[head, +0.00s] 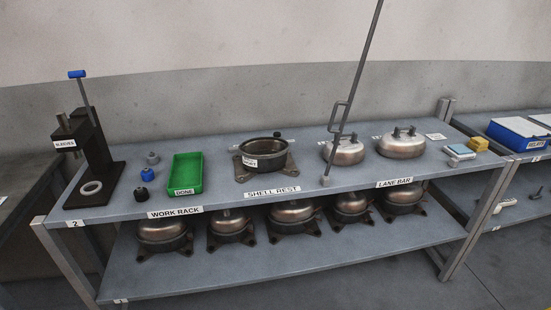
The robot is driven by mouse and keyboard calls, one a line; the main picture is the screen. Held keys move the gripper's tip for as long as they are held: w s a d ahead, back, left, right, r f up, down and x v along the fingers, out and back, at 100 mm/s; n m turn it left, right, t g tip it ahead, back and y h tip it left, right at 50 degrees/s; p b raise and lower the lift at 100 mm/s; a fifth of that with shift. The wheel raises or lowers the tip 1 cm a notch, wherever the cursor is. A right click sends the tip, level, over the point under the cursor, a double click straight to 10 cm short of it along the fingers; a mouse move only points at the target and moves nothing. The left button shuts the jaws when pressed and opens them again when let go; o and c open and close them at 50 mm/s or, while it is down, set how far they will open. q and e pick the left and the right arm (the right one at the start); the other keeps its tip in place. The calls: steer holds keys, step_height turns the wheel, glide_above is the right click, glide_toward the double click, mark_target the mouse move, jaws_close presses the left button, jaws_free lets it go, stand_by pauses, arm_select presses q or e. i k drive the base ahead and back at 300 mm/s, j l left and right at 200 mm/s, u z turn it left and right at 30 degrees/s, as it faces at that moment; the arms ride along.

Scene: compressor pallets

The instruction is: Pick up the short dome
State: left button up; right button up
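Two metal domes with handles on top sit on the upper shelf at the right of the bench. The left dome (344,152) stands just right of a slanted pole, and the right dome (401,145) stands a little farther right. The left one looks slightly smaller, but I cannot tell for sure which is the short dome. Small tags beside them are too small to read. Neither of my grippers is in view.
A slanted pole (349,108) with a handle stands in front of the left dome. A shell base (264,161) sits in the middle, a green tray (187,174) and black press (92,150) to the left. Several compressors (293,212) fill the lower shelf.

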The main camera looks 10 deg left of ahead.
mark_target(350, 152)
steer(key=i+l+u, duration=0.2)
steer(key=i+l, duration=0.3)
steer(key=i+l+u, duration=0.25)
steer(key=i+l, duration=0.15)
steer(key=l, duration=0.2)
